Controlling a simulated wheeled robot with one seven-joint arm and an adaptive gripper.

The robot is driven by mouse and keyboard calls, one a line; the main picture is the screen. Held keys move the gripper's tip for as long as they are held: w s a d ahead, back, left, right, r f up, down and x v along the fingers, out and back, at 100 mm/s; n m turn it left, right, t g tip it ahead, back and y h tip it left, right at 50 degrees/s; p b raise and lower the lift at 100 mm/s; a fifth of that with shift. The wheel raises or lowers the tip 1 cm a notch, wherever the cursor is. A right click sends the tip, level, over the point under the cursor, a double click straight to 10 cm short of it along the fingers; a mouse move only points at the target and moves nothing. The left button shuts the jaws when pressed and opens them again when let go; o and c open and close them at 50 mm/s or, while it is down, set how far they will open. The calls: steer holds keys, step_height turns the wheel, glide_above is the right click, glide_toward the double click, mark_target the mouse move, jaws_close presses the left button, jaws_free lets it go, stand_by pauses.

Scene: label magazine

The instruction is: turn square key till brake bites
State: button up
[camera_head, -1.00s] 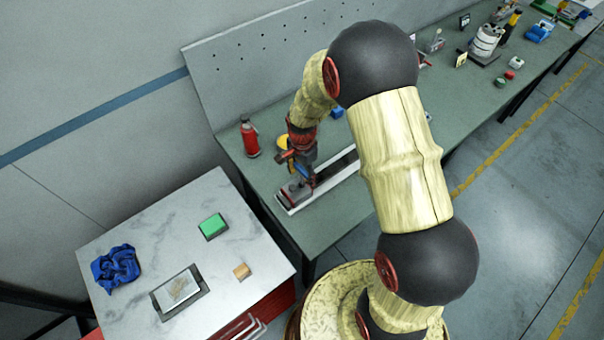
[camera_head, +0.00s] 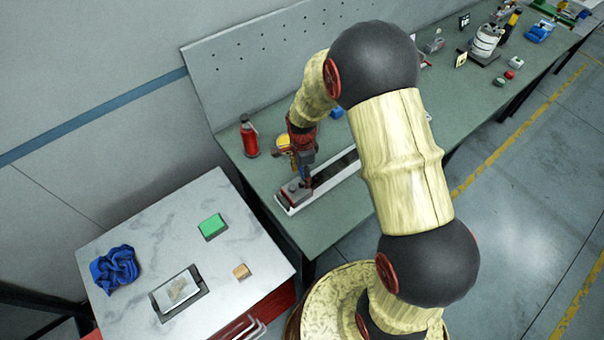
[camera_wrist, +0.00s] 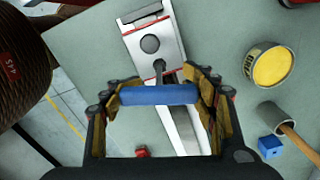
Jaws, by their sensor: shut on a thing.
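The square key has a blue crossbar handle (camera_wrist: 158,95) and a dark shaft (camera_wrist: 160,72). My gripper (camera_wrist: 160,97) is shut on the handle, one finger at each end of the bar; in the head view my gripper (camera_head: 304,160) is over the near end of the label magazine. The magazine is a long pale channel (camera_wrist: 180,125) with a grey end block (camera_wrist: 150,43) and red cross lines; it also shows in the head view (camera_head: 333,174). The shaft's tip meets the magazine by a red line. I cannot tell how deep it sits. The brake is not distinguishable.
A yellow tin (camera_wrist: 271,65), a wooden-handled tool (camera_wrist: 282,122) and a blue cube (camera_wrist: 270,147) lie right of the magazine in the wrist view. A red bottle (camera_head: 249,137) stands left on the green bench (camera_head: 340,222). A marble-topped cabinet (camera_head: 215,262) is nearby.

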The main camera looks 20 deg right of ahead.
steer(key=m, duration=0.2)
steer(key=shift+s+f+m, duration=0.2)
steer(key=shift+s+m, duration=0.05)
steer(key=shift+m, duration=0.05)
steer(key=o, duration=1.4)
steer(key=shift+w+r, duration=0.1)
steer(key=shift+w, duration=0.1)
steer(key=shift+c, duration=0.2)
step_height(320, 180, up, 12)
steer(key=shift+r, duration=0.1)
steer(key=shift+w, duration=0.1)
